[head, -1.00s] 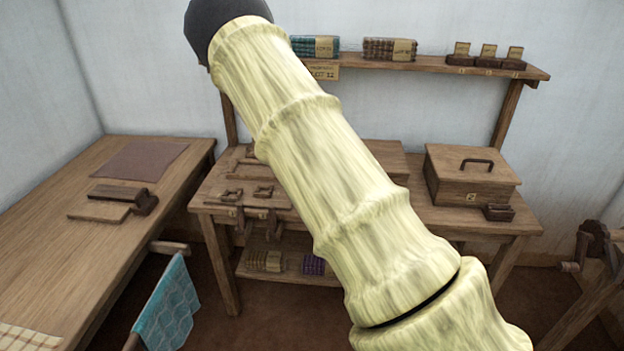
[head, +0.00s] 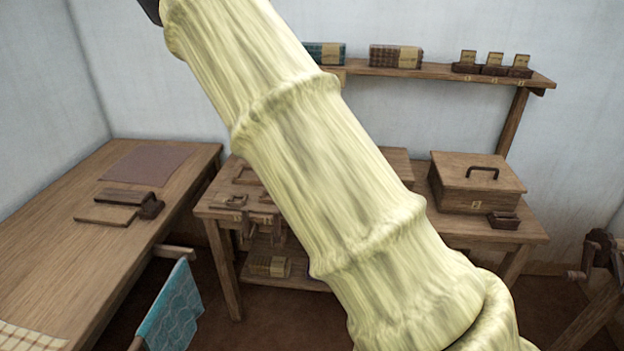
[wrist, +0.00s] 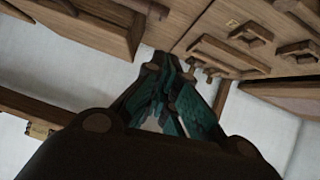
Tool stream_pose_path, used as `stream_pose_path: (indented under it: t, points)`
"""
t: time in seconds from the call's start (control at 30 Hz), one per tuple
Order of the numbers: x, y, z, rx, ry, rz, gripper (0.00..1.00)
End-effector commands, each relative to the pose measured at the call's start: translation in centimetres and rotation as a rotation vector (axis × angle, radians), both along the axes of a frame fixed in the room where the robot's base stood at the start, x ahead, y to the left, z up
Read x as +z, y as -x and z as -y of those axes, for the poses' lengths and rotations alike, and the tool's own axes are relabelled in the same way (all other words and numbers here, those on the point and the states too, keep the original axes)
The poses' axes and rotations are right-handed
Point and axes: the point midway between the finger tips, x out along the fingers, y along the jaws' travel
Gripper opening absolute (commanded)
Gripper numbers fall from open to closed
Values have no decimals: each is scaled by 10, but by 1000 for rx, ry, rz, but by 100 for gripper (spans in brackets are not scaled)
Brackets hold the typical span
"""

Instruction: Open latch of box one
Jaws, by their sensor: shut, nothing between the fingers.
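A lidded wooden box with a dark handle (head: 477,185) stands on the right of the back bench. A small tag is on its front, but I cannot read it surely. A second box-like wooden shape (head: 398,160) is mostly hidden behind my arm. I cannot tell which is box one, and no latch shows clearly. My gripper (wrist: 168,72) shows in the wrist view, its teal-lined fingers shut and empty. It is out of the head view. A wooden box-like form (wrist: 85,28) is at the upper left there, with no clear contact.
The back bench (head: 455,226) holds small wooden fittings (head: 243,176) at its left and a small dark tray (head: 503,220) at its right. A shelf (head: 430,75) with bundles is above. A blue cloth (head: 172,305) hangs nearby.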

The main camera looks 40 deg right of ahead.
Motion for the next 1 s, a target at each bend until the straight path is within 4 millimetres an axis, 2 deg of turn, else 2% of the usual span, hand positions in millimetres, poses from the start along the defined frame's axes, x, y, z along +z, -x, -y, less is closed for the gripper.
stream_pose_path:
  t: [0.23,0.8,0.9,1.0]
  points:
    - [8,8,-10,0,-1,-1,0]
    - [8,9,-10,0,-1,-1,0]
    - [1,11,-12,5,-3,-13,0]
    - [-24,22,-19,24,-11,-55,0]
